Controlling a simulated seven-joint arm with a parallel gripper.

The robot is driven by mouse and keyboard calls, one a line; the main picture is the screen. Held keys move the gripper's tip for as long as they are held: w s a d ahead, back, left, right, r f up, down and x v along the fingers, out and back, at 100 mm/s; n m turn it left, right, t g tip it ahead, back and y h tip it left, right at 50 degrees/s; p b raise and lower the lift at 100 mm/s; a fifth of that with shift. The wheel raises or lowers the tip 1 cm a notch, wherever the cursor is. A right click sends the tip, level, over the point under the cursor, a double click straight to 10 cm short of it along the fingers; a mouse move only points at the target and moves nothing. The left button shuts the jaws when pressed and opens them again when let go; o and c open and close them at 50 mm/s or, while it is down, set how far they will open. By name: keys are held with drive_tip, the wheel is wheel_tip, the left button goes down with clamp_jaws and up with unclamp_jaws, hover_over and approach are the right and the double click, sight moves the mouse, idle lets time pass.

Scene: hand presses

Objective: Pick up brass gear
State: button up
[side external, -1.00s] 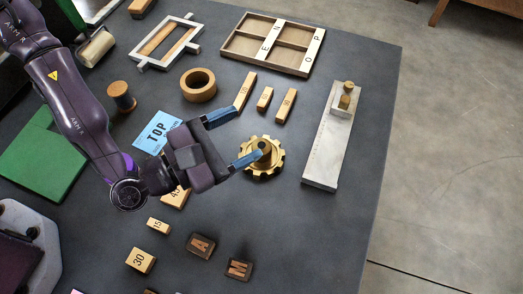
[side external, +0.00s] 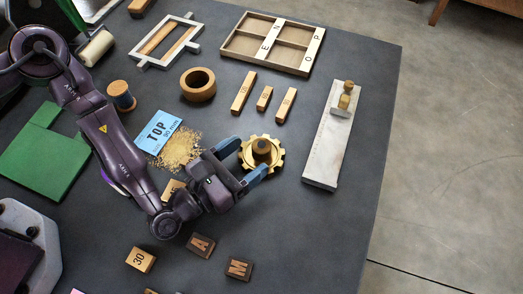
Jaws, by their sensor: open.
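The brass gear (side external: 274,164) lies flat on the dark table, right of the picture's middle. It is a toothed gold disc with a dark-topped round knob (side external: 262,147) at its centre. My gripper (side external: 245,160) is open, with its blue-grey fingers pointing toward the gear from the left. One fingertip is at the gear's upper left edge and the other at its lower left, near or over the teeth. I cannot tell whether they touch it.
A metal ruler-like block (side external: 325,150) with a small knob stands right of the gear. A blue card (side external: 158,132), a grainy tan patch (side external: 180,150) and letter blocks (side external: 200,245) lie nearby. Table below right is clear.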

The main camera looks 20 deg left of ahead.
sight(261, 152)
drive_tip(key=shift+x, duration=1.3)
clamp_jaws()
drive_tip(key=shift+r, duration=0.15)
